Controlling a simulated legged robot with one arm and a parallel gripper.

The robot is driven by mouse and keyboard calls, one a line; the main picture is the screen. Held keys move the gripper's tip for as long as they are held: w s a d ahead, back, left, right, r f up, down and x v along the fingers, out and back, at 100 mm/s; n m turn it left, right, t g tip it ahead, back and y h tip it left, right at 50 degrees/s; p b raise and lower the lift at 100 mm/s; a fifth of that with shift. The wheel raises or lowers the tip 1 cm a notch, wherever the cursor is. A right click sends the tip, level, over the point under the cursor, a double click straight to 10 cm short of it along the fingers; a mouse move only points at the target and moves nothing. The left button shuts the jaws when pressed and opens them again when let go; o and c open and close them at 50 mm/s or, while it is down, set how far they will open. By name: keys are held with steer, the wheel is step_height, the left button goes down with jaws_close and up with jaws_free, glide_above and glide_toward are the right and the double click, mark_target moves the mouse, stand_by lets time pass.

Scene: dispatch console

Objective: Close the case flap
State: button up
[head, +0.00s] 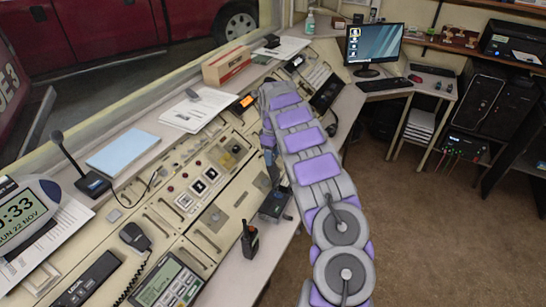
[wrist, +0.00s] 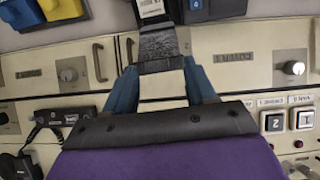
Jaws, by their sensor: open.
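A small dark case (head: 275,205) sits at the front edge of the console, near the middle of the head view. A dark grey textured piece (wrist: 158,45), which looks like its flap, shows in the wrist view. It lies in line with the gap between the blue fingers of my gripper (wrist: 160,72). The fingers are apart, one to each side; I cannot tell whether they touch it. In the head view my gripper (head: 270,160) points down just behind the case, and my arm hides part of the area. The flap's exact angle is unclear.
A handheld radio (head: 249,239) stands on the console left of the case. Knobs, handles and buttons cover the sloped panel behind. A desk microphone (head: 88,180) and a blue pad (head: 121,152) are farther left. The floor (head: 420,230) at right is clear.

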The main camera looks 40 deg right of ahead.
steer(key=shift+d+f, duration=0.15)
steer(key=shift+f, duration=0.1)
steer(key=shift+d, duration=0.25)
steer(key=shift+c, duration=0.6)
steer(key=shift+a, duration=0.25)
steer(key=c, duration=0.6)
jaws_close()
